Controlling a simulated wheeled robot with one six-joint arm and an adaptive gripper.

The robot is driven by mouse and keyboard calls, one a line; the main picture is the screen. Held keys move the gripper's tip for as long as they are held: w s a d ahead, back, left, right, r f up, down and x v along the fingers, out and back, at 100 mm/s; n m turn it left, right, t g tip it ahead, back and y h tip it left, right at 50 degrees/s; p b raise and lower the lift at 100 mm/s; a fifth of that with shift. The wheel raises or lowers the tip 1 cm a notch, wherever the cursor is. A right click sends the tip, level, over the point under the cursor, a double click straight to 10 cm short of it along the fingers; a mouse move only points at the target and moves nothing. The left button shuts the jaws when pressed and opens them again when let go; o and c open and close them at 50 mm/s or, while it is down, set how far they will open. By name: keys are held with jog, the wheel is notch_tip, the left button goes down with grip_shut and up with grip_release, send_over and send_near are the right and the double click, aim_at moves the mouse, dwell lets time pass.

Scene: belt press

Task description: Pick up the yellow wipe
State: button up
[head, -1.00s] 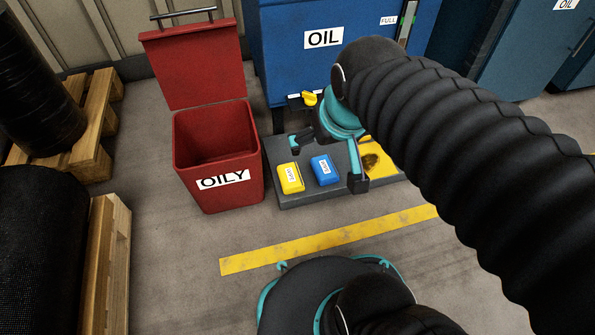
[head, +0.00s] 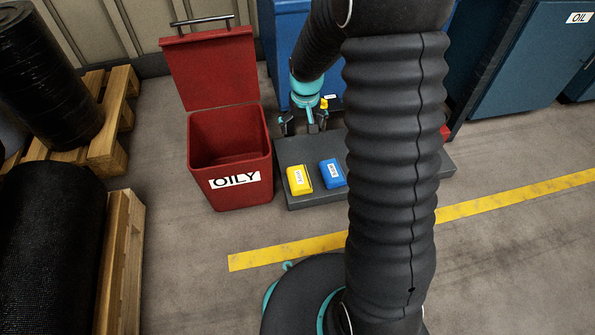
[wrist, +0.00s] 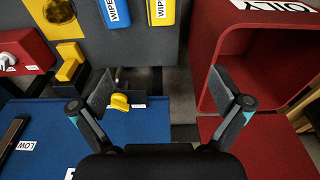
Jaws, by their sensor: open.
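A yellow block-like wipe (head: 299,180) with a white label lies on the dark grey slab (head: 300,201); it also shows at the top edge of the wrist view (wrist: 160,10), partly cut off. A blue wipe (head: 331,173) lies just to its right in the head view. My gripper (head: 303,125) is open and empty, beyond the wipes and near the blue oil tank. In the wrist view, my spread fingers (wrist: 165,88) have the yellow wipe ahead, apart from them. A flat yellow piece with a dark stain (wrist: 72,25) lies on the slab too, hidden in the head view.
The open red OILY bin (head: 232,170) stands left of the slab. The blue oil tank (head: 281,50) is behind my gripper, with a small yellow knob (wrist: 119,102) close to one finger. A red part with a yellow lever (wrist: 70,66) sits nearby. Pallets (head: 122,265) stand left.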

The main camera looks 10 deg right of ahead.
jog(key=g+p, duration=0.1)
send_over(299, 177)
notch_tip(299, 177, down, 12)
jog(key=shift+g, duration=0.3)
jog(key=f, duration=1.2)
jog(key=shift+d+f, duration=0.1)
jog(key=shift+d, duration=0.1)
jog(key=shift+a+f+b, duration=0.15)
jog(key=shift+f+b, duration=0.35)
jog(key=shift+f, duration=2.7)
jog(key=c, duration=1.1)
